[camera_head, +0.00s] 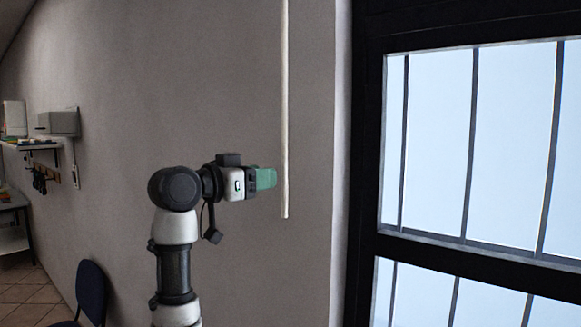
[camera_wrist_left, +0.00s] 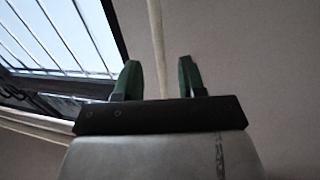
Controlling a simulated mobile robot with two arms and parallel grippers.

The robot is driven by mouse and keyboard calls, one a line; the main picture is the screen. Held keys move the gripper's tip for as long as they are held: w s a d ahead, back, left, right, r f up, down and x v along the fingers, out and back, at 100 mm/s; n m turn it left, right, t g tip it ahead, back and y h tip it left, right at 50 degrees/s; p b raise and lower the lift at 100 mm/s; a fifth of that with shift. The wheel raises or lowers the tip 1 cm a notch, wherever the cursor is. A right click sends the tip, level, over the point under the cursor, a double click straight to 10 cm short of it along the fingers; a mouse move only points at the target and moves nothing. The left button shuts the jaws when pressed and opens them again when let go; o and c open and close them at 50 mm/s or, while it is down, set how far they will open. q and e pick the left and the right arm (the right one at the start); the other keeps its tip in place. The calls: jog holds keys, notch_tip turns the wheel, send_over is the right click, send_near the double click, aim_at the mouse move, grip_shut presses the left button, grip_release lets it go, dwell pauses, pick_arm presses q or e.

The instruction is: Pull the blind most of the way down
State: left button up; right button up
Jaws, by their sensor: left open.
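A thin pale cord or strap (camera_head: 285,120) hangs straight down in front of the wall in the head view and ends a little below my left gripper. My left gripper (camera_head: 274,178), with green fingers, is beside it at the left, near its lower end. In the left wrist view the cord (camera_wrist_left: 157,45) runs up between the two green fingertips of my open left gripper (camera_wrist_left: 160,66). The gripper is not closed on it. The blind itself cannot be made out. My right gripper is not in view.
A dark-framed window (camera_head: 366,130) with bars stands at the right. A plain wall (camera_head: 220,70) lies behind the cord. A shelf (camera_head: 40,146), a grey wall box (camera_head: 62,122) and a dark chair (camera_head: 92,290) are at the far left. The space around the cord is clear.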

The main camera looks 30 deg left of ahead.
aim_at(282, 174)
pick_arm(q)
jog(key=p+x, duration=0.3)
jog(key=x, duration=0.4)
jog(key=shift+w+d+r+p, duration=0.1)
jog(key=shift+w+d+p, duration=0.1)
jog(key=shift+p, duration=0.1)
jog(key=shift+w, duration=0.5)
grip_shut()
